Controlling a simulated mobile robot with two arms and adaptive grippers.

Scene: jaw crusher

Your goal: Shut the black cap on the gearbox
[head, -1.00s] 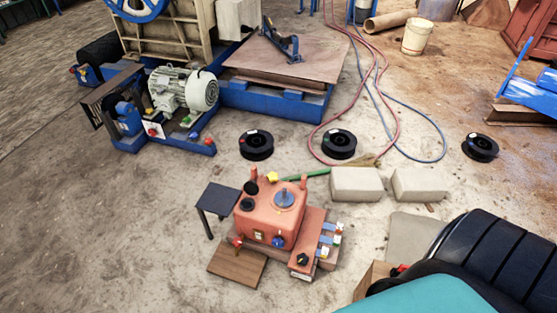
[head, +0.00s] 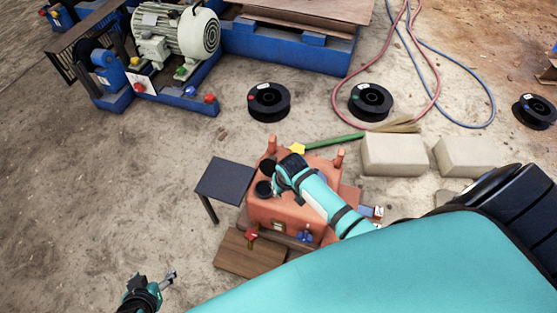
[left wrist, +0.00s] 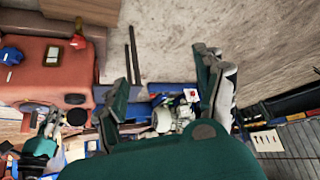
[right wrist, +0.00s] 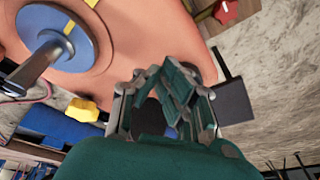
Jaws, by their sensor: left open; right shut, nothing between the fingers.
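The orange-red gearbox (head: 290,211) sits on the ground in the middle of the head view. The black cap (head: 267,167) stands raised at its left top edge, beside a round black neck (head: 263,188). My right gripper (head: 278,182) is just right of them, shut and empty; I cannot tell whether it touches the cap. In the right wrist view its closed fingers (right wrist: 177,82) hide most of the black parts behind them. My left gripper (head: 166,280) is open and empty, low at left, away from the gearbox. The left wrist view shows the gearbox (left wrist: 38,72) at left.
A small dark table (head: 226,181) stands left of the gearbox, and a wooden board (head: 247,255) lies in front. A yellow knob (head: 297,148) is behind, with pale blocks (head: 393,155) at right. A blue disc with a handle (right wrist: 55,38) is on the gearbox top.

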